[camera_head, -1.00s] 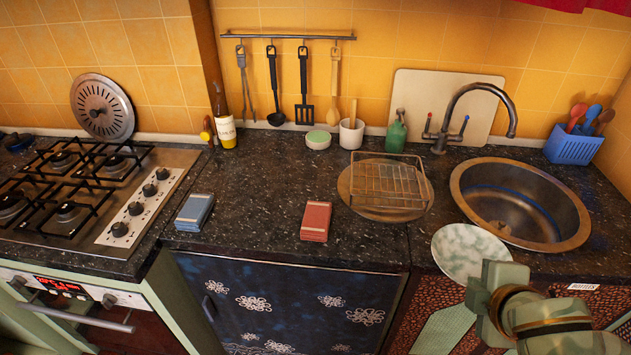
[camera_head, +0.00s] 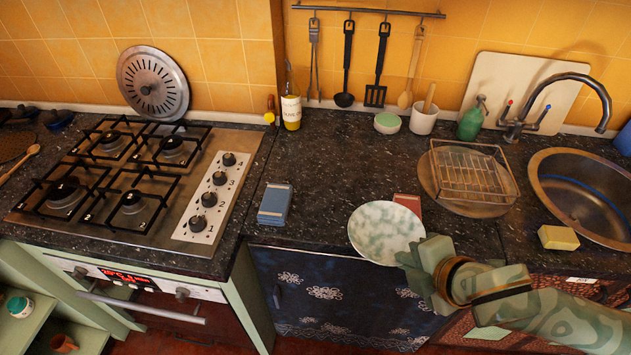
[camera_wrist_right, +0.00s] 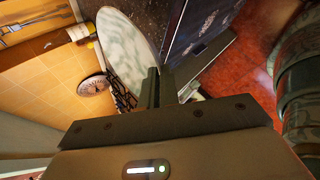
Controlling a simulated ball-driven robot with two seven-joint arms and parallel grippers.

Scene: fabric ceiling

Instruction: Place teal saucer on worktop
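The teal saucer (camera_head: 385,232), pale with mottled green marbling, is gripped at its near right rim by my right gripper (camera_head: 410,260). It is tilted and appears held above the front edge of the dark speckled worktop (camera_head: 335,180), partly covering a red box. In the right wrist view the saucer (camera_wrist_right: 130,42) stands out beyond the shut fingers of my right gripper (camera_wrist_right: 156,85), its rim at the fingertips. My left gripper is not in view.
A blue box (camera_head: 274,205) lies left of the saucer and the red box (camera_head: 408,203) behind it. A wire rack (camera_head: 470,172) stands on a round board to the right. A yellow sponge (camera_head: 558,237) is by the sink (camera_head: 590,190). The worktop behind the blue box is clear.

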